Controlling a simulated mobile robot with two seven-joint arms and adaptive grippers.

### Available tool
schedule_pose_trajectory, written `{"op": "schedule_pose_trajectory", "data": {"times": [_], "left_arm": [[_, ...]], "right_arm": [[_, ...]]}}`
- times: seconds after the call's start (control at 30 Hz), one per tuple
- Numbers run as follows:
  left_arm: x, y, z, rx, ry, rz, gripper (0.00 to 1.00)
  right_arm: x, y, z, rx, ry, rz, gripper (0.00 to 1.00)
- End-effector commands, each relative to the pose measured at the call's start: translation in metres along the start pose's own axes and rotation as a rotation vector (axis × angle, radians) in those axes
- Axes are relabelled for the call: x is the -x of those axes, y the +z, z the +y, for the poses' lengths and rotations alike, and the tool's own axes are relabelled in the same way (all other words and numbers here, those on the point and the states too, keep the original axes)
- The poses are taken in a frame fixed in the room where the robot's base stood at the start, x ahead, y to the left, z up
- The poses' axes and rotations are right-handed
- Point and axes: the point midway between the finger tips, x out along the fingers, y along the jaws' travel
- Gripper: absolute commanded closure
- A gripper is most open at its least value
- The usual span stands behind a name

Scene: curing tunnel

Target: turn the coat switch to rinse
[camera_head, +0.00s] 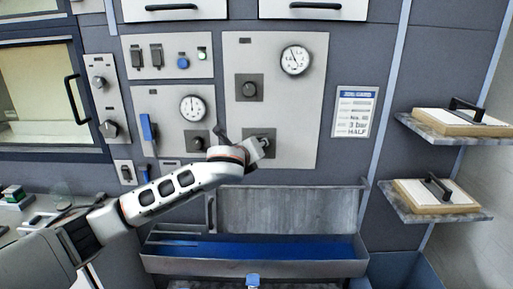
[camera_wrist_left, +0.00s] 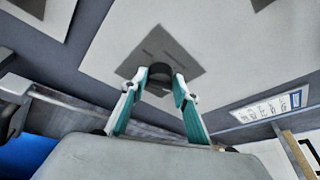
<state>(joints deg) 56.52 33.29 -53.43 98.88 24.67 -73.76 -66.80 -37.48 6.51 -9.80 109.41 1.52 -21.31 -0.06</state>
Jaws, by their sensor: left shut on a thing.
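My left arm reaches in from the left to a grey control panel (camera_head: 300,120). My left gripper (camera_head: 262,147) is at the lower knob (camera_head: 260,134) of this panel, partly hiding it. In the left wrist view, the teal fingers of my left gripper (camera_wrist_left: 159,84) stand on either side of the dark round knob (camera_wrist_left: 160,70) and are shut on it. The knob sits on a dark grey square plate (camera_wrist_left: 180,55). Its label and setting are too small or hidden to read. My right gripper is not in view.
A smaller panel with a gauge (camera_head: 193,107) and a blue lever (camera_head: 148,128) is left. A job card (camera_head: 355,111) hangs right. A metal trough (camera_head: 250,265) lies below.

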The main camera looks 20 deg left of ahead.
Motion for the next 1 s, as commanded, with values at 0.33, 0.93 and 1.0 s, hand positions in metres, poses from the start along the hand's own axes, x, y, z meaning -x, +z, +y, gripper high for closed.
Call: {"op": "schedule_pose_trajectory", "data": {"times": [0.33, 0.93, 1.0], "left_arm": [[-0.001, -0.003, 0.002, -0.003, 0.004, 0.004, 0.54], [0.035, -0.001, 0.001, -0.001, -0.002, 0.001, 0.54], [0.049, -0.001, 0.001, 0.000, -0.001, 0.002, 0.54]], "right_arm": [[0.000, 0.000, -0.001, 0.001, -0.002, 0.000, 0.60], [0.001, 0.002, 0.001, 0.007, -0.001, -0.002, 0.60], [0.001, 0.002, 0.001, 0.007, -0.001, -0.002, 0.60]]}}
